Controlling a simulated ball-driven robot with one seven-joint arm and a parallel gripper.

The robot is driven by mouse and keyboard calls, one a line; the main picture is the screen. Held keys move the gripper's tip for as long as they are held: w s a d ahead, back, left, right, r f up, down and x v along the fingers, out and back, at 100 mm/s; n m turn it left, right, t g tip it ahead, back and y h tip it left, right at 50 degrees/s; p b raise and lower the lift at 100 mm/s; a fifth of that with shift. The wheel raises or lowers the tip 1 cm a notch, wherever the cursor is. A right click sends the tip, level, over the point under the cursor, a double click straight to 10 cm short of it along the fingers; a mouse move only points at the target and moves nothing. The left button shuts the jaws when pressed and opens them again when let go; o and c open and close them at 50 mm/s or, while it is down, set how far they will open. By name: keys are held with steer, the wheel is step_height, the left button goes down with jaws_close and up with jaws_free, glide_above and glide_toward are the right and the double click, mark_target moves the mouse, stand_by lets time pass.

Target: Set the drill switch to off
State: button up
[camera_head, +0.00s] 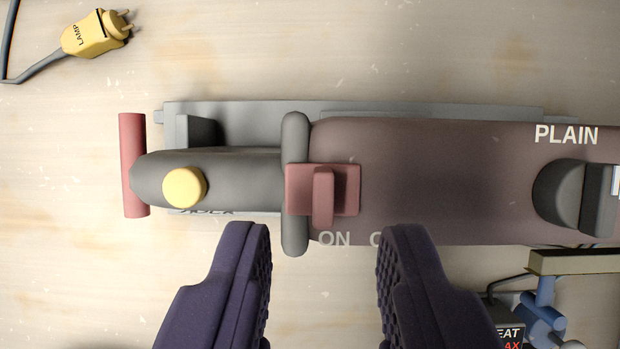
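The drill (450,180) lies across the view, with a brown body and a dark grey front part. Its red drill switch (323,196) is a raised lever on a red plate, left of the body's middle. The lever stands above the white letters "ON" (334,239). Another label, starting with "O", is to its right and mostly hidden by my right finger. My gripper (322,240) is open and empty. Its two dark fingers are spread below the switch, one on each side, and I cannot tell their height above it.
A yellow button (184,188) sits on the drill's front part, and a red bar (132,165) is at its left end. A dark knob (575,196) is near "PLAIN". A yellow plug (92,34) marked "LAMP" lies upper left. A blue object (543,312) and labelled box crowd the lower right.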

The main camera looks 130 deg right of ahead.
mark_target(326, 203)
steer(key=shift+b+x, duration=0.3)
steer(key=shift+x, duration=1.55)
jaws_close()
